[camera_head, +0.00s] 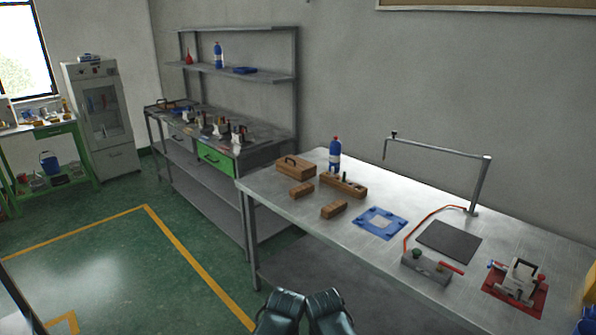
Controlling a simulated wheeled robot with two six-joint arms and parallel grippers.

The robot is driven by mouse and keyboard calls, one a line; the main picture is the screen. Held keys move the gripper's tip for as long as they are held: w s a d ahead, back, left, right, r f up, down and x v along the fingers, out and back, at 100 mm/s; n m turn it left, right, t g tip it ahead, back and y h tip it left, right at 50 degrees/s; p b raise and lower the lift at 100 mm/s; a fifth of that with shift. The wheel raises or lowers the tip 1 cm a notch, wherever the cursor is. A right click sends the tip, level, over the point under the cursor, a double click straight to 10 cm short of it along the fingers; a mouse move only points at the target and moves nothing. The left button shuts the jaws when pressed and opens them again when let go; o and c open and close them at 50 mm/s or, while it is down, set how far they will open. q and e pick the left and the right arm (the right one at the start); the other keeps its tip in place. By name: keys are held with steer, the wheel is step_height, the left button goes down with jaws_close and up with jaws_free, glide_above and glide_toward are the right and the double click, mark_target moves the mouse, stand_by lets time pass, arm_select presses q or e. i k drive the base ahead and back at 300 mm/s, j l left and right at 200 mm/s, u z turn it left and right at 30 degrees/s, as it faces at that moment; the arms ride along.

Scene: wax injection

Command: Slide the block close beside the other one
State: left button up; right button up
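Two small brown wooden blocks lie on the grey metal table (285,205). One block (302,190) is nearer the table's left end. The other block (334,209) lies to the right of it and closer to the front edge. A clear gap of bare table separates them. Two dark parts of my own arms show at the bottom middle, below the table's front edge and well away from the blocks. No gripper fingers can be made out in this view.
Behind the blocks stand a wooden box with a handle (296,168), a long wooden holder (343,186) and a blue bottle (335,155). To the right lie a blue frame (380,222), a dark mat (449,241) and a red-based clamp device (516,285).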

mark_target(304, 189)
steer(key=z, duration=0.3)
steer(key=i+j+z, duration=0.5)
steer(key=z, duration=0.15)
steer(key=i+j, duration=0.15)
steer(key=j, duration=0.2)
steer(key=i+j+z, duration=0.1)
steer(key=j, duration=0.2)
steer(key=i+j, duration=0.2)
steer(key=j, duration=0.15)
steer(key=i+j+z, duration=0.1)
steer(key=j, duration=0.25)
steer(key=i+j, duration=0.2)
steer(key=j, duration=0.15)
steer(key=l+z, duration=0.05)
